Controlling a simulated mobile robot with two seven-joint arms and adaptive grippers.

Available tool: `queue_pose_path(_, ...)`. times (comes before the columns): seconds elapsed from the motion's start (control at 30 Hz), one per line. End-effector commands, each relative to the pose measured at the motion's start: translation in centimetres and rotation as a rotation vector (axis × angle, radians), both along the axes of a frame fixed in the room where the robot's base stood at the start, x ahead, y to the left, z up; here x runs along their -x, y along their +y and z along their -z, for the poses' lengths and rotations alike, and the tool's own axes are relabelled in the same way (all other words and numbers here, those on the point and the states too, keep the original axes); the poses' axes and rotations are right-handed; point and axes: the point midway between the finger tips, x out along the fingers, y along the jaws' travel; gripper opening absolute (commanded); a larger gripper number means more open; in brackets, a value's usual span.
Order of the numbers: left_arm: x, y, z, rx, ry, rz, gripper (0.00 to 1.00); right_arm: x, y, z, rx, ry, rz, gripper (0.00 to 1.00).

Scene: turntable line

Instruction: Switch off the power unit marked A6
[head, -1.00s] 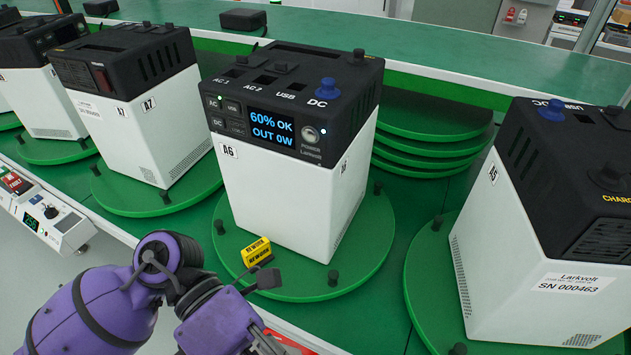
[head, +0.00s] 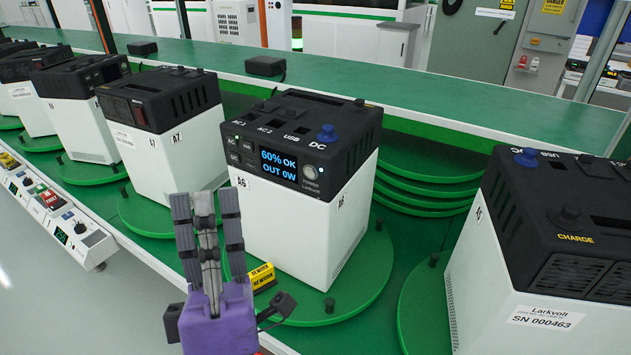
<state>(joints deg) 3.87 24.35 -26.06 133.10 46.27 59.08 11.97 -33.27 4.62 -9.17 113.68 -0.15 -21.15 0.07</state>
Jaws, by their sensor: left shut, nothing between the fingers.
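The power unit marked A6 (head: 290,225) is a white box with a black top, standing on a green turntable (head: 345,295) near the middle of the head view. Its lit screen (head: 279,165) reads "60% OK, OUT 0W". A round silver power button (head: 311,172) sits right of the screen, with a small white light beside it. A small light near the AC button glows green. My left gripper (head: 205,200) is purple with grey fingers pointing up. It is shut and empty, and shows in front of A6's lower left side, overlapping its left edge. My right gripper is not in view.
Unit A7 (head: 165,165) stands to the left, with more units beyond it. A unit with a "CHARGE" label (head: 540,240) stands close on the right. A yellow REWORK tag (head: 262,277) is at the front of A6's turntable. Control boxes (head: 80,235) line the left front edge.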

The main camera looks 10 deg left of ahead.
Motion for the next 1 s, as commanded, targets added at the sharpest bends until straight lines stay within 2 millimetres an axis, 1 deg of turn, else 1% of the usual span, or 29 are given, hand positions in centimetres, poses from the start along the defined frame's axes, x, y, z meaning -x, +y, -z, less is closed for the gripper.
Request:
queue_pose_path(0.03, -1.4, 0.3, 1.2, 0.06, 0.073, 0.042, 0.0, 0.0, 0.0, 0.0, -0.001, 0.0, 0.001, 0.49)
queue_pose_path(0.1, -3.3, 0.5, 3.0, 0.132, 0.164, 0.1, 0.0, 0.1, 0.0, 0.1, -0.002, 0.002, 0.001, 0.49)
queue_pose_path(0.2, -5.3, 0.4, 5.2, 0.209, 0.265, 0.173, 0.0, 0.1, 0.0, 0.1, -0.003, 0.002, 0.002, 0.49)
queue_pose_path(0.3, -6.6, 0.2, 6.7, 0.258, 0.333, 0.226, 0.0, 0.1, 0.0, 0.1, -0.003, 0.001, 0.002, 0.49)
queue_pose_path(0.4, -7.3, -0.1, 7.5, 0.283, 0.371, 0.258, 0.0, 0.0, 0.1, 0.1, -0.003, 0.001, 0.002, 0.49)
queue_pose_path(0.47, -7.5, -0.2, 7.8, 0.288, 0.384, 0.269, 0.0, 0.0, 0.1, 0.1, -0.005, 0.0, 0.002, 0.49)
queue_pose_path(0.83, -7.6, -0.4, 7.7, 0.28, 0.386, 0.272, 0.0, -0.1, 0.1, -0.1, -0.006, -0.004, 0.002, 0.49)
queue_pose_path(1.0, -8.6, -0.8, 7.7, 0.28, 0.383, 0.271, 0.0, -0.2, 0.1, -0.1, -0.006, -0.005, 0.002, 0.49)
